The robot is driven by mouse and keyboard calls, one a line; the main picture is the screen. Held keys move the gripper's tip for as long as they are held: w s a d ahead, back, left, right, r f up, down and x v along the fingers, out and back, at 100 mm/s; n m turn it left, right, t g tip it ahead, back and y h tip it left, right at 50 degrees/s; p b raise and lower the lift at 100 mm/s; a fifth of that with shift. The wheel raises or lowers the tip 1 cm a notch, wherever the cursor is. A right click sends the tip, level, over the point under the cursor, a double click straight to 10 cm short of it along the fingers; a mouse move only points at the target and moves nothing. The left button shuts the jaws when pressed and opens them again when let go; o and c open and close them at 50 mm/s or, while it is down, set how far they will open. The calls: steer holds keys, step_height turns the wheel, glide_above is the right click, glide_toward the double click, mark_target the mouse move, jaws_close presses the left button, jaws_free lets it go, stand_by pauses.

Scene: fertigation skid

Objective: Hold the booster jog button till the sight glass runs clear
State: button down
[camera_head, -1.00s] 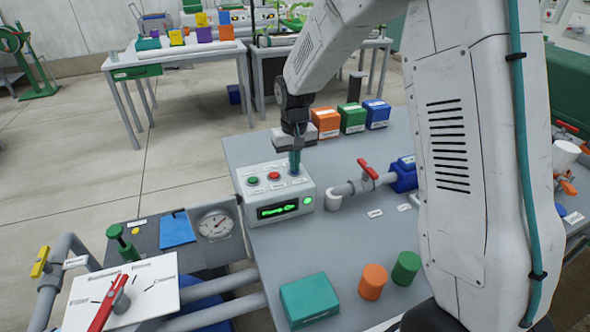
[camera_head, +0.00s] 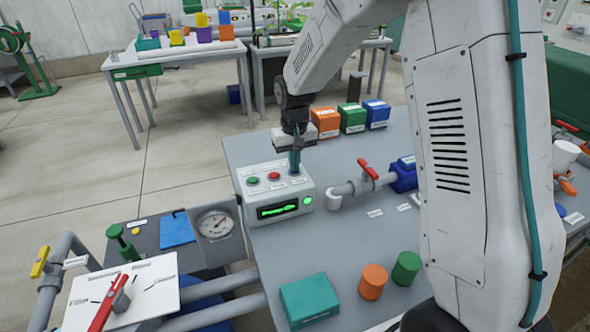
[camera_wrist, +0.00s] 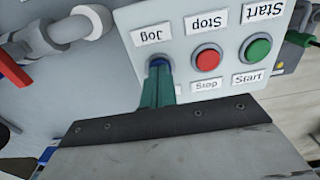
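The control box (camera_head: 300,190) stands on the grey bench with a green start button (camera_head: 253,180), a red stop button (camera_head: 274,176) and a lit green display (camera_head: 277,210). My gripper (camera_head: 295,170) points down at the right end of its top. In the wrist view, the teal fingers (camera_wrist: 158,75) are together, with their tips at the blue jog button (camera_wrist: 158,61), which they partly cover. They appear to touch it; how far it is pressed cannot be told. The "Jog" label (camera_wrist: 152,35) is beside it. I cannot pick out the sight glass for certain.
A pipe with a red valve handle (camera_head: 368,169) is right of the box. Orange (camera_head: 325,122), green (camera_head: 352,118) and blue (camera_head: 377,113) boxes stand behind. A teal box (camera_head: 309,300) and two cylinders stand in front. A gauge (camera_head: 214,223) is at left.

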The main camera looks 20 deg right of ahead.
steer(key=shift+r, duration=3.5)
steer(key=shift+g, duration=0.6)
steer(key=s, duration=0.2)
steer(key=s+f, duration=0.1)
steer(key=s, duration=0.1)
steer(key=shift+s+d, duration=0.15)
steer(key=shift+s, duration=0.05)
steer(key=s+d+r+t, duration=0.1)
steer(key=s+r, duration=0.3)
steer(key=s, duration=0.6)
steer(key=s+d+r, duration=0.1)
steer(key=s+r, duration=0.3)
steer(key=s, duration=0.6)
steer(key=s+d+r+t, duration=0.1)
steer(key=s+r, duration=0.3)
steer(key=s, duration=0.6)
steer(key=shift+s+t, duration=0.3)
steer(key=shift+r, duration=0.1)
